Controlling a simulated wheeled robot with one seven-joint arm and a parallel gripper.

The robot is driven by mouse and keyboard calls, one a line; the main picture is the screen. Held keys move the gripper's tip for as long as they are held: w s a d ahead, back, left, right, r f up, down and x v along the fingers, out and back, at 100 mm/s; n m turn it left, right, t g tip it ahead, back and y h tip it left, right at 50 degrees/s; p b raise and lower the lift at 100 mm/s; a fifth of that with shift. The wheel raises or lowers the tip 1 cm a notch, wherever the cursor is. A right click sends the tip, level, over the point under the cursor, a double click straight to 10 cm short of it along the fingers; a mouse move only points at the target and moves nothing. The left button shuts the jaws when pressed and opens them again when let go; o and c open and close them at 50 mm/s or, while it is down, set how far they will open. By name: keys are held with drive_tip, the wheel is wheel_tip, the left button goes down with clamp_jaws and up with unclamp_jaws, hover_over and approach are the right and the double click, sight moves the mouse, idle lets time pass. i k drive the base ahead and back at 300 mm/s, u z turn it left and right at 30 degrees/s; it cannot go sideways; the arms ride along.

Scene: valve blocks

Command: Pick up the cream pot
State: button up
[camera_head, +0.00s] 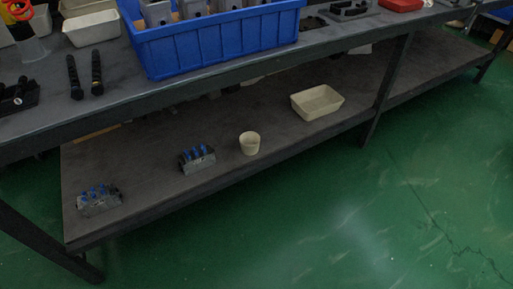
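The cream pot (249,144) is a small, round, open cup. It stands upright on the dark lower shelf (140,190) of the workbench, near the shelf's front edge. A valve block (197,159) with blue parts is just to its left, with a gap between them. A cream rectangular tray (317,102) is to its right and further along the shelf. The pot is not covered by anything in this view. My gripper is not in view.
The benchtop (120,95) overhangs the shelf, with a bench leg (386,85) right of the tray. A second valve block (99,199) sits at the shelf's left end. A blue bin (215,40) stands on top. The green floor (400,200) in front is clear.

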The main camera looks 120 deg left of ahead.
sight(249, 141)
drive_tip(key=u, duration=2.65)
drive_tip(key=i, duration=1.5)
drive_tip(key=u, duration=3.85)
drive_tip(key=i, duration=0.35)
drive_tip(key=z, duration=0.05)
